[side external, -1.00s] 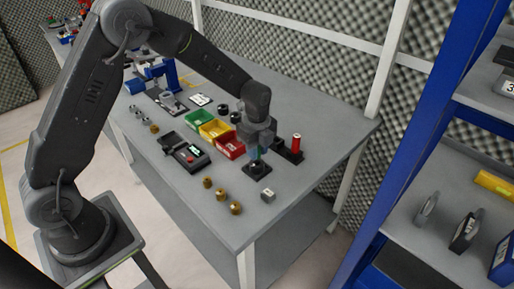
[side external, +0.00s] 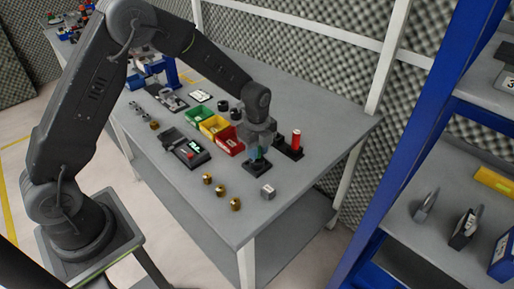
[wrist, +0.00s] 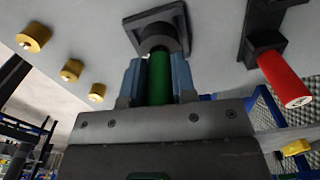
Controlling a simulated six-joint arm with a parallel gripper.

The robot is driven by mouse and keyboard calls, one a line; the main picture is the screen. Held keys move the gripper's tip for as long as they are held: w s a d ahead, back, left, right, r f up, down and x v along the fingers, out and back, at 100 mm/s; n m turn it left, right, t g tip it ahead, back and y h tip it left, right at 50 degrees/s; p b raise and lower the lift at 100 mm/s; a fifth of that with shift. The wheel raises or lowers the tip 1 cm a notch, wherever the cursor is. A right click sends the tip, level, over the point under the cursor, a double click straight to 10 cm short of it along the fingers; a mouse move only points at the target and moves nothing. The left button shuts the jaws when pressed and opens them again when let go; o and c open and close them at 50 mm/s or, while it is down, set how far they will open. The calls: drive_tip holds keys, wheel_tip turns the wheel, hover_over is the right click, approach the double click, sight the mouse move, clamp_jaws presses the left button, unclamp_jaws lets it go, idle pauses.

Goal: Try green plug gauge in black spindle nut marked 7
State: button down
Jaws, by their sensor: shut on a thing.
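My gripper (wrist: 158,84) is shut on the green plug gauge (wrist: 159,78), with a blue-grey finger on each side of it. The gauge's far end meets the black spindle nut (wrist: 157,37), roughly in line with it. I cannot tell how far, if at all, it is inside the bore. The nut stands on a dark square plate (wrist: 133,22). In the side view my gripper (side external: 256,152) is right above the nut, which it partly hides, and the dark plate (side external: 255,169) shows beneath. The marking 7 cannot be read.
A red-handled gauge (side external: 296,140) stands in a black holder to the right. A grey block (side external: 268,191) and several brass parts (side external: 221,190) lie in front. Green, yellow and red bins (side external: 229,143) and a dark device (side external: 187,150) are to the left.

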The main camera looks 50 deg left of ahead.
drive_tip(key=shift+f, duration=0.15)
drive_tip(key=shift+r, duration=3.3)
